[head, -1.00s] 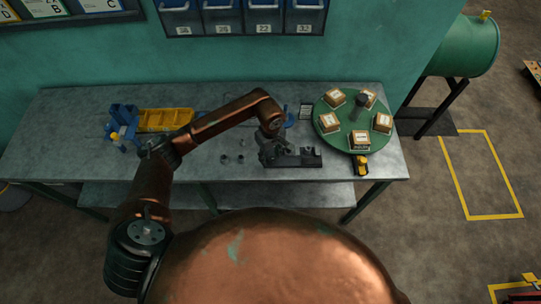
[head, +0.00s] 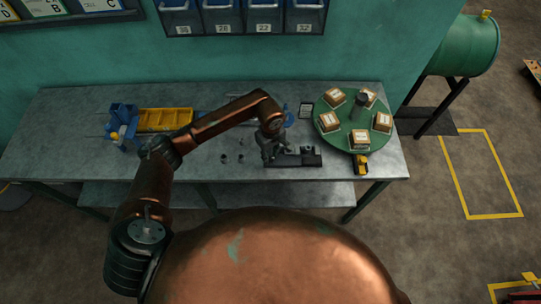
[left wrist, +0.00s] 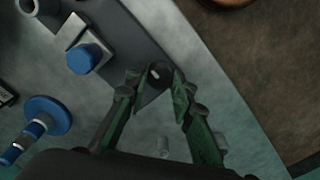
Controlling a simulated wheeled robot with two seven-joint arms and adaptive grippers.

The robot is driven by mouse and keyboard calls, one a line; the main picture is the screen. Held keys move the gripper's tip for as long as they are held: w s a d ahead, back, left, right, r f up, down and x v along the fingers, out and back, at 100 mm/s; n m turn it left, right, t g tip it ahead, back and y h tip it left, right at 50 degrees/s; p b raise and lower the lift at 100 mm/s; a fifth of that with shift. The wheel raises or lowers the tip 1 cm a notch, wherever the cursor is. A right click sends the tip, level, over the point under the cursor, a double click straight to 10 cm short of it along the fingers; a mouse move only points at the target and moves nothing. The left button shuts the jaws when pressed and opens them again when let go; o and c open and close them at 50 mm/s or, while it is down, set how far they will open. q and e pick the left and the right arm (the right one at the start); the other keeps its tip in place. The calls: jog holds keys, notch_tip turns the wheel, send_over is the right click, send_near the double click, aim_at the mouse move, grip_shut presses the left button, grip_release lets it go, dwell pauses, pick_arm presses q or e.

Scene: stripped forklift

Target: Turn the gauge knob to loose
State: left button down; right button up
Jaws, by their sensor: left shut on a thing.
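The gauge (head: 300,160) is a dark fixture on the grey bench, below and left of the green turntable. In the left wrist view, its dark base (left wrist: 140,38) runs down from the upper left and carries a blue-topped silver block (left wrist: 84,58). A small round dark knob (left wrist: 157,75) with a pale mark sits at the near end of the base. My left gripper (head: 268,157) comes down over the left end of the gauge. In the left wrist view, its green-grey fingers (left wrist: 158,84) are shut on the knob, one on each side. Any loose or tight marking is too small to read.
The green turntable (head: 343,139) carries several small boxes at the right. A yellow tool (head: 361,165) lies by the bench's front edge. A yellow tray (head: 165,114) and a blue holder (head: 122,117) stand at the left. A blue disc-shaped piece (left wrist: 48,114) lies near the gauge.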

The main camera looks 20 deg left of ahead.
pick_arm(q)
jog(key=n+b, duration=0.3)
jog(key=n, duration=0.1)
jog(key=shift+f, duration=0.15)
jog(key=n+b, duration=0.2)
jog(key=n, duration=0.2)
jog(key=shift+n, duration=0.3)
jog(key=n+b, duration=0.1)
jog(key=n, duration=0.3)
jog(key=shift+n+b, duration=0.3)
jog(key=n, duration=0.4)
jog(key=shift+n+b, duration=0.3)
jog(key=shift+b, duration=0.1)
jog(key=shift+r, duration=0.2)
jog(key=c, duration=1.7)
grip_release()
jog(key=shift+o, duration=0.2)
